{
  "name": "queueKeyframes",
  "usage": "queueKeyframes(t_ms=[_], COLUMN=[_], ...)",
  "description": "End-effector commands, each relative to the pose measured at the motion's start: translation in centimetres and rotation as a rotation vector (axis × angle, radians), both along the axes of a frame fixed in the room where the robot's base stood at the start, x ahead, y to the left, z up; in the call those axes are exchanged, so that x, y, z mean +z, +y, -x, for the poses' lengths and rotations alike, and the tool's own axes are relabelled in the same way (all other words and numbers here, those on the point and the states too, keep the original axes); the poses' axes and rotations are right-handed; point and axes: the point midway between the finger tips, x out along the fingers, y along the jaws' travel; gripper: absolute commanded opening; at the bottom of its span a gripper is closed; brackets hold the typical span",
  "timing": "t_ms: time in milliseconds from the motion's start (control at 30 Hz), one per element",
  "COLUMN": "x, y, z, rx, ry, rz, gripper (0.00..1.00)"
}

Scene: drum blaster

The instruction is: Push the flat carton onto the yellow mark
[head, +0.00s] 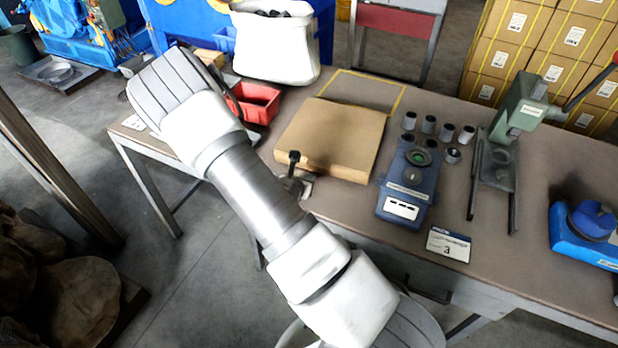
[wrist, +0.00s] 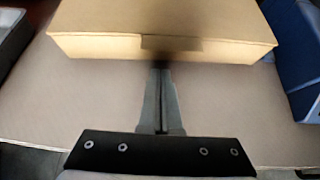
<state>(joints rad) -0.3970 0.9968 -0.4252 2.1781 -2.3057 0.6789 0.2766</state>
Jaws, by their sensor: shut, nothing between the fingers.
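The flat brown carton (head: 332,138) lies on the workbench; its near side fills the top of the wrist view (wrist: 100,46). The yellow mark (head: 372,78) is a thin outline on the bench behind the carton. Its far line and parts of its sides show; its near part is hidden by the carton. My gripper (head: 294,160) is at the carton's near side in the head view, partly hidden by my arm. In the wrist view my gripper (wrist: 161,68) is shut and empty, its fingertips pointing at the carton's near face. I cannot tell whether they touch it.
A blue tester (head: 407,185) stands close to the carton's right, with several grey cylinders (head: 447,132) behind it. A red bin (head: 258,100) is at the left and a white tub (head: 275,45) at the back left. A green press (head: 518,110) stands further right.

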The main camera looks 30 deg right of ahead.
Motion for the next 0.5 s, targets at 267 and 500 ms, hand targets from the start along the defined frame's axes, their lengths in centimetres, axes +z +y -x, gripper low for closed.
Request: queueKeyframes(t_ms=[267, 500], x=[0.00, -0.07], y=[0.00, -0.65], z=[0.00, -0.55], rx=[0.000, -0.001], ry=[0.000, -0.002], rz=[0.000, 0.000], gripper=[0.00, 0.00])
